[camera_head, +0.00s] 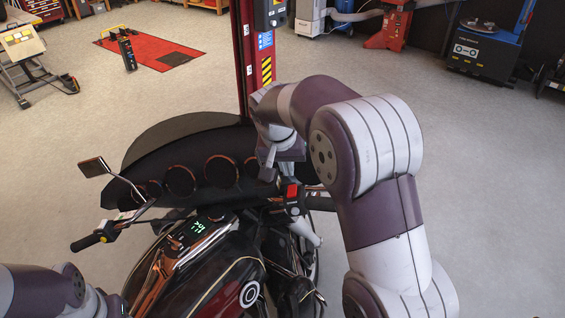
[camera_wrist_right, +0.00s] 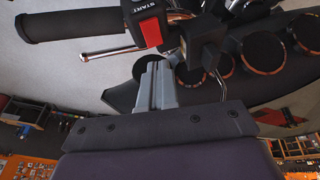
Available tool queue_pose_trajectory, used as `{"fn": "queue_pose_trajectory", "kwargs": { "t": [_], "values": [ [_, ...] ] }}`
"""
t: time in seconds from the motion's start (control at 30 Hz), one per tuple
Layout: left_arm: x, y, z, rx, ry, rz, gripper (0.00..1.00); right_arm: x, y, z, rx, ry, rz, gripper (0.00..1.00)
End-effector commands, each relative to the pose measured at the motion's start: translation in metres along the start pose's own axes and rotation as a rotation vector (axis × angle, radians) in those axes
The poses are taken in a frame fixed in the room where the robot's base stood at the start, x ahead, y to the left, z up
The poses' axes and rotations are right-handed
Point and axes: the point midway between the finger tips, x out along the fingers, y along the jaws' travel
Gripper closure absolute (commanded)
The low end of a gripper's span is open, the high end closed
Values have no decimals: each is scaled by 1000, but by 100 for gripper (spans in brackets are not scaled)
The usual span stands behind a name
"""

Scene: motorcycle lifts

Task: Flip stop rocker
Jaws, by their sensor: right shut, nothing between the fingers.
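The red stop rocker (camera_head: 291,190) sits on the black switch housing of the motorcycle's right handlebar. In the right wrist view the red rocker (camera_wrist_right: 151,31) is large and clear, with START lettering on the housing (camera_wrist_right: 150,12) beside it. My right gripper (camera_head: 268,172) is shut and empty, just left of the switch housing in the head view. In the wrist view its closed grey fingers (camera_wrist_right: 157,66) point at the housing, close to the rocker. I cannot tell whether they touch it. My left arm (camera_head: 45,290) shows at the lower left; its gripper is out of view.
The motorcycle's dark fairing (camera_head: 200,150) with round dials lies beyond the handlebars. A brake lever (camera_wrist_right: 110,52) runs beside the black grip (camera_wrist_right: 75,22). A mirror (camera_head: 94,167) stands out on the left. A red lift post (camera_head: 243,50) rises behind. Open floor lies around the motorcycle.

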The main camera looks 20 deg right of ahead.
Motion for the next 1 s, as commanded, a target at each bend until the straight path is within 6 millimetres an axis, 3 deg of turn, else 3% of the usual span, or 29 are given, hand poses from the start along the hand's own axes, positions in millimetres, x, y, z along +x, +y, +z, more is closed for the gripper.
{"fn": "queue_pose_trajectory", "kwargs": {
  "t": [0.03,0.27,0.67,0.8,1.0],
  "values": [
    [-11,0,-1,0,0,0,52,1,3,1,-1,-4,2,100],
    [-22,0,-2,0,0,0,52,28,9,9,0,-2,1,100],
    [-21,0,-2,0,0,0,52,34,9,10,0,0,0,100],
    [-3,0,0,0,0,0,52,47,10,12,1,0,0,100],
    [-10,0,-1,0,0,0,52,42,11,11,0,-5,2,100]
  ]
}}
